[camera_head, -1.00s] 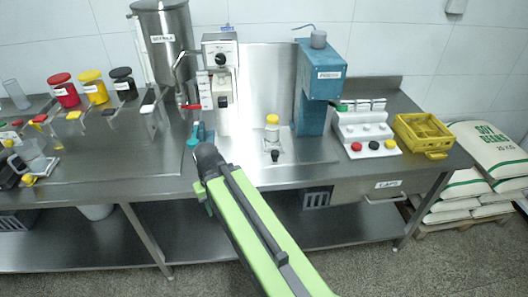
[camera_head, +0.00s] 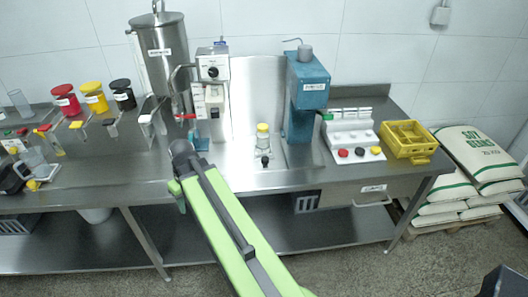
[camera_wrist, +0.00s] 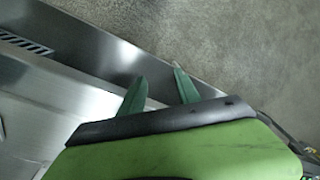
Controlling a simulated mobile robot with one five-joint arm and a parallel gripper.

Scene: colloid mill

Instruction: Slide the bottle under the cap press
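The bottle (camera_head: 263,139), small and pale with a yellow top, stands upright on the steel bench. It is left of the blue cap press (camera_head: 307,93) and appears clear of its overhanging head. A small dark knob is just in front of the bottle. My gripper (camera_wrist: 160,82) shows two dark green fingers spread apart in the wrist view, with nothing between them. The bottle is not in the wrist view.
The mill (camera_head: 213,85) with its steel hopper stands left of the bottle. A white button panel (camera_head: 352,142) and a yellow crate (camera_head: 408,139) are right of the press. Several jars and cups line the left bench. The bench front (camera_head: 240,177) between arm and bottle looks clear.

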